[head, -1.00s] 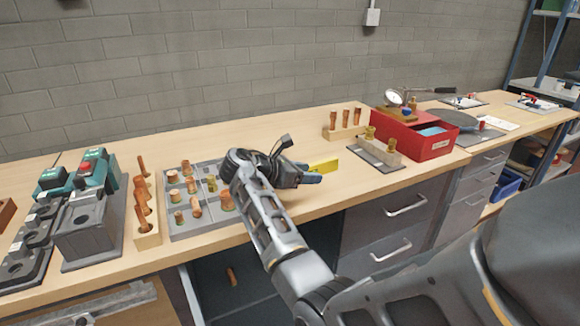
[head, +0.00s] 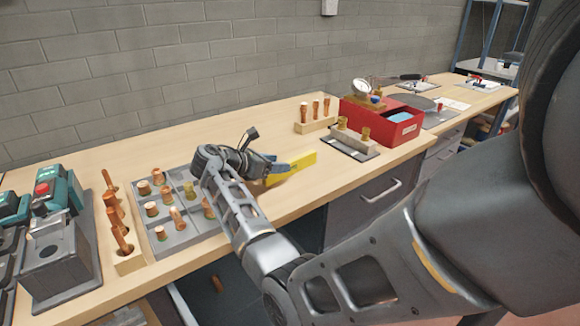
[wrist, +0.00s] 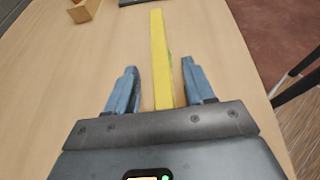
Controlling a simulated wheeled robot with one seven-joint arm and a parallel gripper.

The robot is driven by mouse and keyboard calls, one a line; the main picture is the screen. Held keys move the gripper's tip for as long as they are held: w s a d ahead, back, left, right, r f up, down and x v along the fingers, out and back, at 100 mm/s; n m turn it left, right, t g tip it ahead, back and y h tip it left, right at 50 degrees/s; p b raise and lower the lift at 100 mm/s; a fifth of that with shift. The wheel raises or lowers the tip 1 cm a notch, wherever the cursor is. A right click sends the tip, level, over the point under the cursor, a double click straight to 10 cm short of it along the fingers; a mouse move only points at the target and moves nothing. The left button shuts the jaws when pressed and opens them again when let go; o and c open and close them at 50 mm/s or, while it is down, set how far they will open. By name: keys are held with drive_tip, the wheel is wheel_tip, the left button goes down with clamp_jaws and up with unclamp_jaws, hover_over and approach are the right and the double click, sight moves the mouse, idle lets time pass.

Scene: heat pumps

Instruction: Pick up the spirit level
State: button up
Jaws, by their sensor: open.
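The spirit level (head: 301,164) is a yellow bar on the wooden workbench, near its front edge. In the wrist view the spirit level (wrist: 159,50) runs lengthwise away from me, and its near end lies between the two blue fingers. My gripper (wrist: 160,85) is open, with a gap on each side of the bar; the left gap looks a little narrower than or similar to the right one. In the head view my gripper (head: 276,170) is low over the bench at the left end of the level. The level's near end is partly hidden by the gripper.
A grey tray of copper fittings (head: 172,240) is left of my arm. A wooden block with copper pieces (head: 314,124), a fixture with brass fittings (head: 350,145) and a red box (head: 400,130) stand to the right. An open drawer is below the bench front.

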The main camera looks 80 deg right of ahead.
drive_tip(key=shift+x, duration=1.3)
drive_tip(key=shift+c, duration=0.4)
clamp_jaws()
